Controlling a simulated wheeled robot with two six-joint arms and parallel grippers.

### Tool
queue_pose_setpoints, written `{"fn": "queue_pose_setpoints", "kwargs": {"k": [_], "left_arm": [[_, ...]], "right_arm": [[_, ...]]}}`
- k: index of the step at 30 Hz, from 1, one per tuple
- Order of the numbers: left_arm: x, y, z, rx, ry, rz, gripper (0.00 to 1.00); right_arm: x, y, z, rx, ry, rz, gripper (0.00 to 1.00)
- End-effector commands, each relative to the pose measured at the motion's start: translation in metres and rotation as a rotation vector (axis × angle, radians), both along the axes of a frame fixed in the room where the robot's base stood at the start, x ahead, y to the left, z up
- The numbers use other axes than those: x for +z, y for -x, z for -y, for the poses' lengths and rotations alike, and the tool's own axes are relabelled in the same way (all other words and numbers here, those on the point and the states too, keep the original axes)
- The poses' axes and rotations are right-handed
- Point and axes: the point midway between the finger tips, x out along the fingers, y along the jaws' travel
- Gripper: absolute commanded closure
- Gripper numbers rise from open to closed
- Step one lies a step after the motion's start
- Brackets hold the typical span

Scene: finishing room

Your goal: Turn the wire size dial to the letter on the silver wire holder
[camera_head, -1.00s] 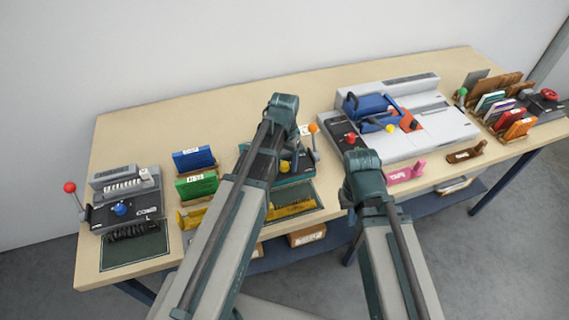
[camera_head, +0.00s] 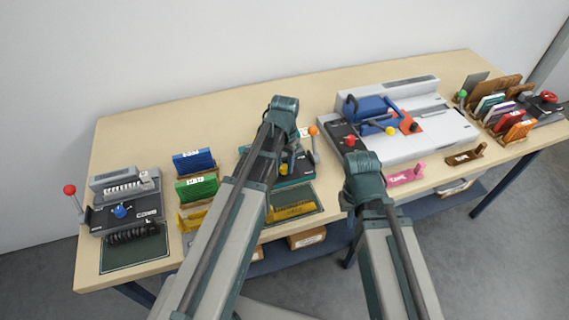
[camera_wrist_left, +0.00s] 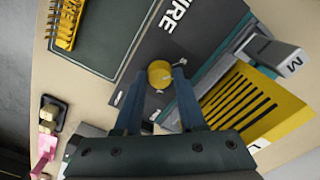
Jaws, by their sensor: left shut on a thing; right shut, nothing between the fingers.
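The yellow wire size dial (camera_wrist_left: 160,74) sits on the dark panel of the machine marked WIRE (camera_wrist_left: 172,25). My left gripper (camera_wrist_left: 158,84) is shut on the dial, one finger on each side of it. Small white marks lie around the dial, too small to read. At the right of the left wrist view a silver-grey holder (camera_wrist_left: 262,52) shows the letter M. In the head view my left arm hides most of the dial's machine (camera_head: 295,180). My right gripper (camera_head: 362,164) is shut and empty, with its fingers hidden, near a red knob.
A yellow slotted holder (camera_wrist_left: 245,105) stands beside the silver one. A dark mat with gold wire (camera_head: 292,211) lies in front of the machine. The COMB machine (camera_head: 122,205) stands left, with green (camera_head: 197,187) and blue (camera_head: 193,161) holders nearby. A grey machine (camera_head: 435,125) stands right.

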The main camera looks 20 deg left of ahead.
Motion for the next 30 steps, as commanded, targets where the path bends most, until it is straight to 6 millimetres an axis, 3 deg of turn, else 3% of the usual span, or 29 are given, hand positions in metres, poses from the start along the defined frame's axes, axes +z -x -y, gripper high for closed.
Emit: {"fn": "queue_pose_setpoints", "kwargs": {"k": [18,30], "left_arm": [[-0.0001,0.0002,-0.0001,-0.56,0.0,0.0,1.0],[-0.0001,0.0003,-0.0001,-0.825,0.0,0.0,1.0]], "right_arm": [[-0.0001,0.0,0.0,0.0,0.0,0.0,1.0],[-0.0001,0.0,0.0,0.0,0.0,0.0,1.0]]}}
